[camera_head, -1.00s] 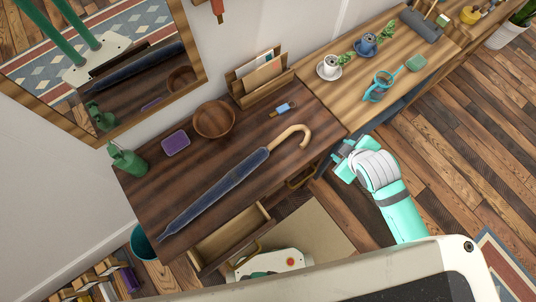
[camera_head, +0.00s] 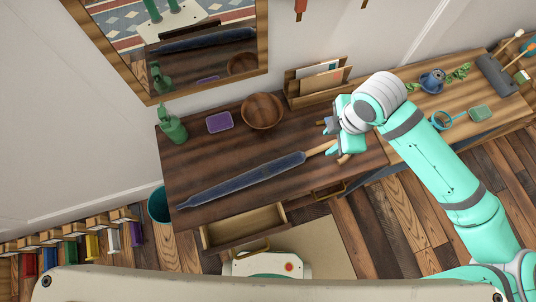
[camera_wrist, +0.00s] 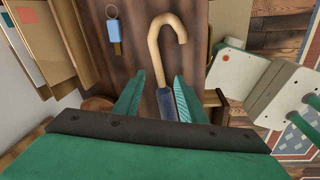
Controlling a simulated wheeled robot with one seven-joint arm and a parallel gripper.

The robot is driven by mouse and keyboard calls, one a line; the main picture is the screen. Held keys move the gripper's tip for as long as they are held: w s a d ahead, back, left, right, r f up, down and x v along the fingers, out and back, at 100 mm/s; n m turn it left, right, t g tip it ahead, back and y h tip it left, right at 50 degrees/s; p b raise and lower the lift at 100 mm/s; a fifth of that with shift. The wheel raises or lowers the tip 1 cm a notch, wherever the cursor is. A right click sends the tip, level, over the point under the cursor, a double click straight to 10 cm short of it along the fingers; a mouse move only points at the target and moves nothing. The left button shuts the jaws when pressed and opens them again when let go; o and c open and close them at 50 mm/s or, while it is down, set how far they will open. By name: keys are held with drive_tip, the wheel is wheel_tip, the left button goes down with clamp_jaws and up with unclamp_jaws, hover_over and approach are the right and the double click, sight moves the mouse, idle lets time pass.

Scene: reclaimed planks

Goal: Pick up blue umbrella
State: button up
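The blue umbrella (camera_head: 243,181) lies closed on the dark wooden table (camera_head: 220,155), its tip toward the front left and its curved wooden handle at the right. My gripper (camera_head: 338,140) is over the handle end and hides much of the handle in the head view. In the wrist view my gripper (camera_wrist: 161,95) is open. The wooden handle (camera_wrist: 155,45) and the top of the blue canopy (camera_wrist: 167,104) show between its fingers. I cannot tell the height of the fingers above the umbrella.
A wooden bowl (camera_head: 262,111), a purple box (camera_head: 219,122) and a green spray bottle (camera_head: 172,125) stand behind the umbrella. A letter holder (camera_head: 317,82) is near the gripper. A blue key tag (camera_wrist: 113,28) lies beside the handle. An open drawer (camera_head: 243,227) juts out in front.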

sight(309, 152)
drive_tip(key=a+r+n+g, duration=0.1)
drive_tip(key=a+r+n, duration=0.1)
drive_tip(key=a+n, duration=0.2)
drive_tip(key=shift+h, duration=0.5)
drive_tip(key=f, duration=1)
drive_tip(key=shift+a+f, duration=0.25)
drive_tip(key=shift+f, duration=0.05)
clamp_jaws()
